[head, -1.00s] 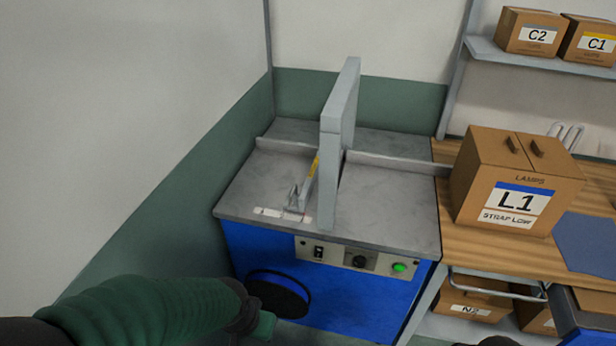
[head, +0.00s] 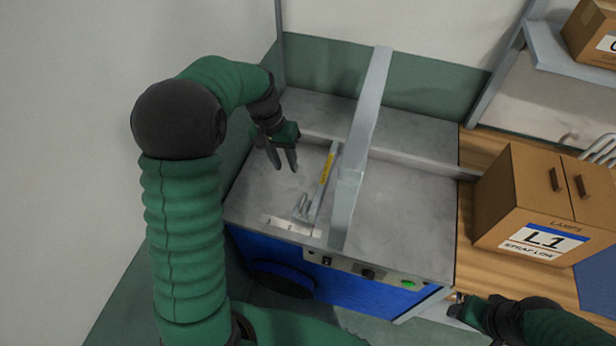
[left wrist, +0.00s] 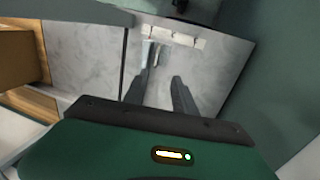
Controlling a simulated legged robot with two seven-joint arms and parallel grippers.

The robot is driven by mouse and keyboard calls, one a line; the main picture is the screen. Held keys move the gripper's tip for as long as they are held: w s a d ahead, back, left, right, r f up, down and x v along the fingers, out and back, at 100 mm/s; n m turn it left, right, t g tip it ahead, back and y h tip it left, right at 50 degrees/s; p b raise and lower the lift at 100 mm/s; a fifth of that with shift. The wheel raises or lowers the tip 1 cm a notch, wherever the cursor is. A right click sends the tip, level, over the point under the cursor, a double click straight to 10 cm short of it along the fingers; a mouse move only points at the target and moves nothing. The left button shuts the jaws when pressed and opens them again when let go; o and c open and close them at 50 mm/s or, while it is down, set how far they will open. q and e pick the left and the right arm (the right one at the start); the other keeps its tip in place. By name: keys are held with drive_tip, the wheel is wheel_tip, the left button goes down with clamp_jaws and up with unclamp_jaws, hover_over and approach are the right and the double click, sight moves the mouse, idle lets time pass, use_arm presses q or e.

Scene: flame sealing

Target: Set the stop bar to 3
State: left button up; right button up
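The stop bar (head: 326,172), a slim grey bar with a yellow label, lies on the strapping machine's grey top (head: 405,215), left of the upright arch. A small metal handle (head: 301,207) stands at its near end. A white scale strip (head: 289,227) lies by the front edge; its numbers are too small to read. My left gripper (head: 285,168) is open and empty, pointing down above the top, left of the bar. In the left wrist view, its separated fingers (left wrist: 158,92) point toward the handle and scale (left wrist: 175,36). My right gripper (head: 459,305) is at the lower right, its opening unclear.
The grey arch (head: 358,160) rises right of the bar. A blue cabinet with a switch, a knob and a green button (head: 408,284) is below. A carton marked L1 (head: 530,205) stands on the wooden table to the right. A wall is close on the left.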

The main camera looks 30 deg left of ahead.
use_arm(q)
drive_tip(key=s+d+f+p, duration=0.1)
drive_tip(key=s+d+f, duration=0.1)
drive_tip(key=d+f, duration=0.3)
hover_over(301, 206)
drive_tip(key=a+x, duration=0.1)
drive_tip(key=x, duration=0.4)
drive_tip(key=f, duration=0.1)
drive_tip(key=a+f+p, duration=0.1)
drive_tip(key=f, duration=0.3)
drive_tip(key=shift+s+a+f, duration=0.15)
drive_tip(key=shift+a+f, duration=0.05)
drive_tip(key=shift+a, duration=0.1)
drive_tip(key=shift+s+f, duration=0.1)
drive_tip(key=shift+f, duration=0.1)
drive_tip(key=shift+s+d, duration=0.1)
drive_tip(key=shift+d, duration=0.1)
drive_tip(key=shift+d+r, duration=0.1)
drive_tip(key=shift+d, duration=0.55)
drive_tip(key=shift+c, duration=2.4)
clamp_jaws()
drive_tip(key=shift+a, duration=0.6)
drive_tip(key=shift+d, duration=0.4)
use_arm(e)
drive_tip(key=shift+s+d+r, duration=0.4)
drive_tip(key=shift+d+r, duration=0.05)
drive_tip(key=shift+r, duration=0.2)
drive_tip(key=shift+s+d+r, duration=0.4)
drive_tip(key=shift+d+r, duration=0.05)
drive_tip(key=shift+r, duration=0.15)
